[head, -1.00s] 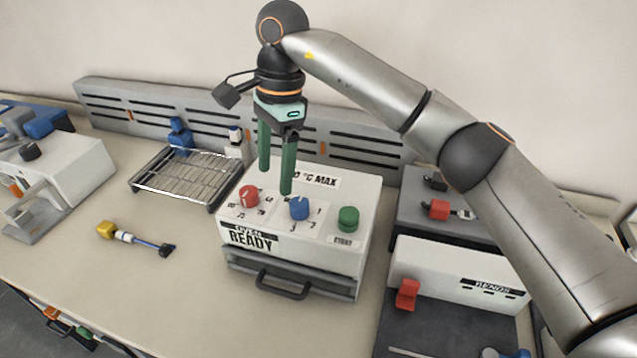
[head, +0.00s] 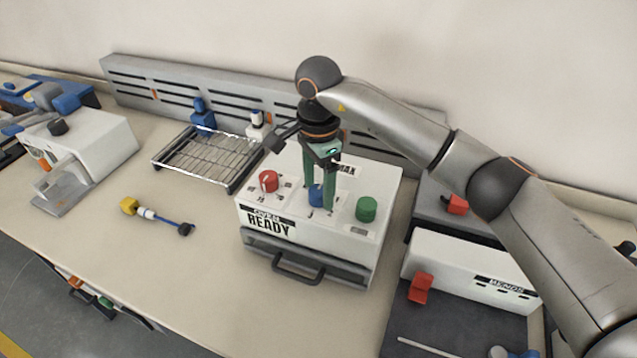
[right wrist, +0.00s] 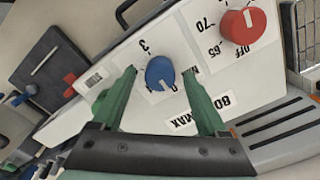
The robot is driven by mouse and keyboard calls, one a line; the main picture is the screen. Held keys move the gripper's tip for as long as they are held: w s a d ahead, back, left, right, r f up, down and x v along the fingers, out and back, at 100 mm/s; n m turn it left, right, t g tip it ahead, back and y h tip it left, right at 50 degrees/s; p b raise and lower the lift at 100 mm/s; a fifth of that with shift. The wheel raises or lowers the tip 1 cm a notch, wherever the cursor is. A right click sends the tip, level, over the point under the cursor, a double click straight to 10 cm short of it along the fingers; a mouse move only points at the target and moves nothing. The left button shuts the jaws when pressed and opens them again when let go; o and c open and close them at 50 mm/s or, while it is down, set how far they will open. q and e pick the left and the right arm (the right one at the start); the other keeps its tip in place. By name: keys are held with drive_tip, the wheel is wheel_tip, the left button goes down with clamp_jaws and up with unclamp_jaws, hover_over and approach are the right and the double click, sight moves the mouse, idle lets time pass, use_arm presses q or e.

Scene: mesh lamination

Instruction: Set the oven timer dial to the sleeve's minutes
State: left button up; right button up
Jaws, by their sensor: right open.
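The white oven (head: 345,237) stands on the bench with a "READY" label on its front. On its top are a red dial (head: 268,181), a blue dial (head: 315,195) and a green knob (head: 366,209). My right gripper (head: 320,203) is open, pointing down at the blue dial, and partly hides it in the head view. In the right wrist view the blue dial (right wrist: 160,73) shows between the open fingers, with a white pointer mark and a "3" beside it. The red dial (right wrist: 243,24) has markings "OFF", "65" and "70". The sleeve cannot be made out. My left gripper is not in view.
A wire rack (head: 207,157) stands left of the oven. A yellow-ended tool with a blue shaft (head: 165,218) lies on the open bench front left. A white unit with a red lever (head: 421,288) stands to the right. A slotted grey rail (head: 180,88) runs behind.

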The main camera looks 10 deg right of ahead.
drive_tip(key=shift+f, duration=0.2)
clamp_jaws()
idle(0.6)
